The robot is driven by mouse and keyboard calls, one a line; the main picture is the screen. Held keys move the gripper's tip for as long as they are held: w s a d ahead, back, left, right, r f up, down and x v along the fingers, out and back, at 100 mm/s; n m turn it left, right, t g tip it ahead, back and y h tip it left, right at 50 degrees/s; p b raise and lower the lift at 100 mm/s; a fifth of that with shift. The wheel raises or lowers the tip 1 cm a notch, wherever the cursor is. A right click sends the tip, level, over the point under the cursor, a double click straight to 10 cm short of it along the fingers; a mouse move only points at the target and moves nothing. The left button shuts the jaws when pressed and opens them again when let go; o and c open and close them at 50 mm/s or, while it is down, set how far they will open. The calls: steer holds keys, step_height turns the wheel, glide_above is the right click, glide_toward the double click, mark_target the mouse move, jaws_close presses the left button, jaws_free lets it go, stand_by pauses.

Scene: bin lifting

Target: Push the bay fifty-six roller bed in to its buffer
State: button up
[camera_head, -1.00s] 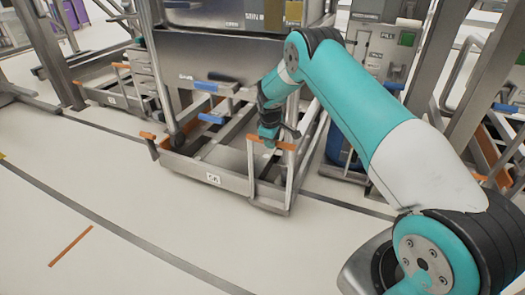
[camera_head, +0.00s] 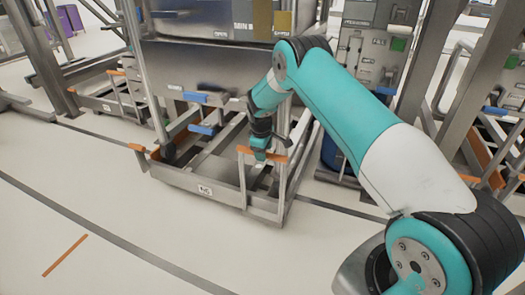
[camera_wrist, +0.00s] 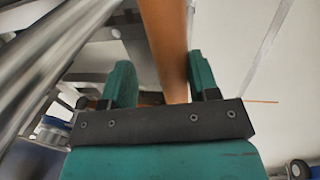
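The bay roller bed (camera_head: 190,179) is a low grey metal frame with a small number plate (camera_head: 204,190) on its front; the number is too blurred to read now. An orange-topped handle (camera_head: 245,150) rises at its front right. My gripper (camera_head: 260,156) is at this handle. In the wrist view, an orange bar (camera_wrist: 168,40) passes between the two teal fingers (camera_wrist: 160,82). The bar lies close to the right finger, with a gap to the left finger. The fingers are apart and not closed on it. The bed protrudes in front of a large metal bin station (camera_head: 195,67).
Another low frame with orange handles (camera_head: 105,103) stands to the left. Steel posts (camera_head: 481,75) and a grey control panel (camera_head: 366,75) stand to the right. Dark lines cross the pale floor (camera_head: 130,215), which is clear in front of the bed.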

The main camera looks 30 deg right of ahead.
step_height(320, 180, up, 17)
steer(key=s+a+p, duration=0.2)
steer(key=p, duration=0.2)
steer(key=shift+a, duration=0.4)
